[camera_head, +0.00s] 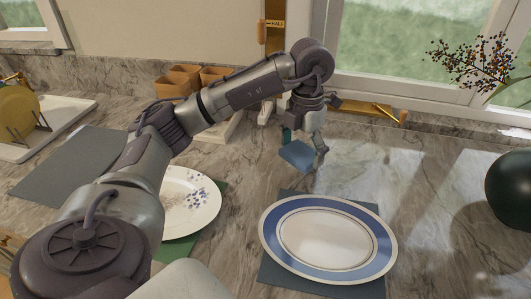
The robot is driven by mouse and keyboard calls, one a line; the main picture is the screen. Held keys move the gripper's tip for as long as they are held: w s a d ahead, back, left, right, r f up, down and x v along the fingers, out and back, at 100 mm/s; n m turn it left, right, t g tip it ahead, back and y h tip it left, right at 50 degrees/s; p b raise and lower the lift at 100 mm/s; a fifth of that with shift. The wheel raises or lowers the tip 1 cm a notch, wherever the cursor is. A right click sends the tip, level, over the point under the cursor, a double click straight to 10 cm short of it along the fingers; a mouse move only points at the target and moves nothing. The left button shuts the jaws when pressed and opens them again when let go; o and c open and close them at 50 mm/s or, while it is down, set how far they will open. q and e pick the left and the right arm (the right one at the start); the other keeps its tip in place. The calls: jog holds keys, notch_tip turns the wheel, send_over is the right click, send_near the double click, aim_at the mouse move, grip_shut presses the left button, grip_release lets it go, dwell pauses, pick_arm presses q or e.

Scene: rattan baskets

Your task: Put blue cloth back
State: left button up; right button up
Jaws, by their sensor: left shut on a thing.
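The blue cloth (296,155) shows in the head view as a small flat blue piece, near the middle of the marble counter. My left gripper (303,146) is over it, pointing down, and is shut on the cloth. Part of the cloth is hidden by the gripper. I cannot tell if the cloth touches the counter. My right gripper is not in view.
A blue-rimmed oval plate (328,238) lies on a dark mat in front. A floral white plate (185,205) lies on a green mat, partly behind my left arm. Small orange-brown containers (177,82) stand at the back. A dark green vase (508,190) stands at right.

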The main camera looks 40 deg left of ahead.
aim_at(295, 144)
pick_arm(q)
jog(key=n, duration=0.1)
jog(key=a+n, duration=0.1)
jog(key=n, duration=0.1)
jog(key=shift+w+a, duration=0.1)
jog(key=shift+w, duration=0.2)
jog(key=shift+w+a+n+b, duration=0.1)
jog(key=shift+a+n+b, duration=0.3)
jog(key=shift+n, duration=0.5)
jog(key=shift+w+a+r+n, duration=0.2)
jog(key=shift+a+n, duration=0.2)
jog(key=shift+n, duration=0.6)
jog(key=a+f, duration=0.2)
jog(key=a, duration=0.1)
jog(key=w+a+f, duration=0.1)
jog(key=a+f, duration=0.1)
jog(key=a, duration=0.2)
jog(key=a+f, duration=0.2)
jog(key=a, duration=0.2)
jog(key=shift+w+a+f, duration=0.1)
jog(key=shift+w+f, duration=0.25)
jog(key=shift+a+f, duration=0.15)
notch_tip(295, 144, down, 3)
jog(key=shift+f+p, duration=0.1)
jog(key=shift+p, duration=0.3)
jog(key=shift+f, duration=0.3)
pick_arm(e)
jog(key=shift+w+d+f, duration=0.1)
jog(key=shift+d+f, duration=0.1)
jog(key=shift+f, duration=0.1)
